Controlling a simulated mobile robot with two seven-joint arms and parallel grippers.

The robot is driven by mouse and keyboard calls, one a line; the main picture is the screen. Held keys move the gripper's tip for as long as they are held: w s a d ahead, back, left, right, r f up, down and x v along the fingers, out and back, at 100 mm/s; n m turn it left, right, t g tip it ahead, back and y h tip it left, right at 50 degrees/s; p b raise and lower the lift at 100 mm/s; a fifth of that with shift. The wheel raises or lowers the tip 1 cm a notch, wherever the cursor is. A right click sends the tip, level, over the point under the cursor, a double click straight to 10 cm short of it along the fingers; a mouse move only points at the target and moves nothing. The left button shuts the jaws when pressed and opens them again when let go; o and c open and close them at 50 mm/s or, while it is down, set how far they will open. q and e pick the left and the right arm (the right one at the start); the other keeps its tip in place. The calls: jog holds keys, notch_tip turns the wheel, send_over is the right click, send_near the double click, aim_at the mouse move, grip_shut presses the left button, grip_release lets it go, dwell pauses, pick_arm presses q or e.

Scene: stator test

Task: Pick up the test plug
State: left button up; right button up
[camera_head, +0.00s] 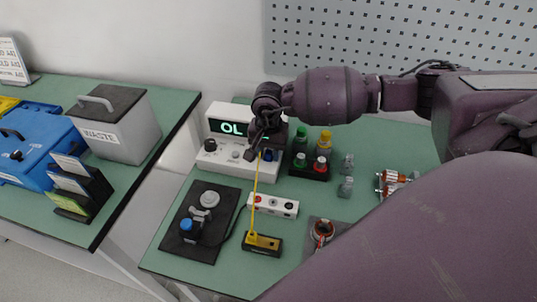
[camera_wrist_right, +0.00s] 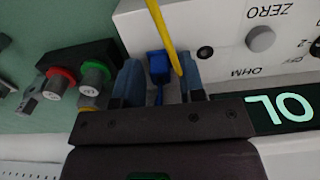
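A white tester with a lit "OL" display (camera_head: 232,128) stands at the back of the green bench. My right gripper (camera_head: 254,146) reaches down at the tester's front. In the right wrist view its two fingers (camera_wrist_right: 160,80) are apart, with a small blue plug-like part (camera_wrist_right: 157,66) between them, close to the left finger. I cannot tell whether either finger touches it. This may be the test plug. A yellow lead (camera_wrist_right: 164,35) crosses close to the right finger. In the head view the lead runs down to a yellow-and-black block (camera_head: 262,243). My left gripper is out of view.
A dark holder with red, green and yellow-capped parts (camera_head: 309,169) stands right of the tester; a red cap also shows in the wrist view (camera_wrist_right: 63,76). A white strip (camera_head: 274,206), a black fixture plate (camera_head: 181,241) and a copper-wound part (camera_head: 322,233) lie nearer. A waste bin (camera_head: 130,130) stands left.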

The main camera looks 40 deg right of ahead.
aim_at(268, 150)
grip_shut()
notch_tip(268, 150, up, 20)
dwell(0.6)
dwell(0.5)
